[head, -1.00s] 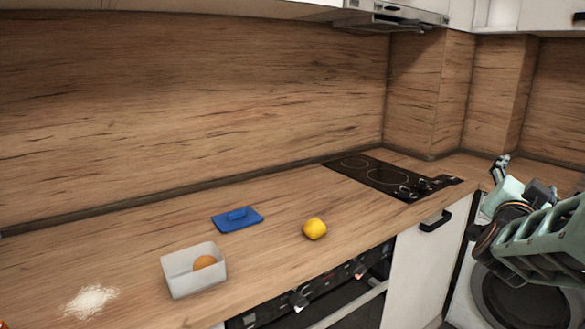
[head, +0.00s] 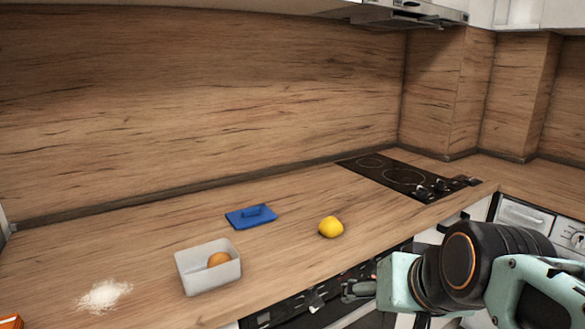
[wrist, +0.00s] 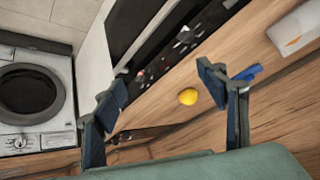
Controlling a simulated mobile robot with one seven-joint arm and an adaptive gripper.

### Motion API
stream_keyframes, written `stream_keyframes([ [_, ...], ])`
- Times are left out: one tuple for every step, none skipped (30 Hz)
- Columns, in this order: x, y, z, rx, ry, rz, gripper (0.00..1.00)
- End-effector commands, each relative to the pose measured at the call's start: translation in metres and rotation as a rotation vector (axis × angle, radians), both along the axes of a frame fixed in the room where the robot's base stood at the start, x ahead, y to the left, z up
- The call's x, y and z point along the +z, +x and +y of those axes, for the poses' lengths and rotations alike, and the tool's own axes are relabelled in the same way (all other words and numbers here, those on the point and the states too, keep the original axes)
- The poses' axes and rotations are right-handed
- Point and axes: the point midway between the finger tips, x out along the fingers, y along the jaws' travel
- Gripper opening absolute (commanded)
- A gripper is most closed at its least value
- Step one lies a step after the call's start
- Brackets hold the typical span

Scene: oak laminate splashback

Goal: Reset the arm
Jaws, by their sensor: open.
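My gripper (wrist: 165,98) is open and empty in the wrist view, its two dark fingers spread wide with a lemon (wrist: 188,97) visible beyond, between them. In the head view my arm reaches in from the lower right. The gripper end (head: 360,289) hangs in front of the counter's front edge, by the oven. The lemon (head: 331,227) rests on the wooden counter, apart from my gripper.
A white box (head: 205,279) on the counter holds an orange round thing (head: 217,259). A blue lid-like piece (head: 250,216) lies behind it. White powder (head: 104,295) is at the left. A black cooktop (head: 408,179) is at the back right. Open counter lies between them.

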Motion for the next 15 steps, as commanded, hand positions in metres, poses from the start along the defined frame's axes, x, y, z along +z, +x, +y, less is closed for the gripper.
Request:
stream_keyframes([
  [-0.009,-0.021,0.004,0.028,-0.041,0.051,0.66],
  [-0.014,-0.034,0.006,0.044,-0.066,0.085,0.66],
  [-0.020,-0.050,0.007,0.062,-0.101,0.130,0.66],
  [-0.026,-0.063,0.008,0.074,-0.128,0.165,0.66],
  [-0.030,-0.076,0.007,0.084,-0.155,0.199,0.66],
  [-0.009,-0.075,0.007,0.085,-0.153,0.202,0.66],
  [0.000,-0.074,0.007,0.084,-0.150,0.200,0.66],
  [0.008,-0.074,0.007,0.084,-0.149,0.200,0.66],
  [0.017,-0.074,0.008,0.085,-0.148,0.200,0.66],
  [0.024,-0.073,0.008,0.084,-0.147,0.200,0.66],
  [0.031,-0.073,0.008,0.084,-0.147,0.200,0.66],
  [0.042,-0.073,0.008,0.085,-0.147,0.200,0.66],
  [0.049,-0.073,0.008,0.085,-0.147,0.200,0.66],
  [0.057,-0.073,0.008,0.084,-0.146,0.200,0.66],
  [0.068,-0.073,0.008,0.084,-0.146,0.200,0.66],
])
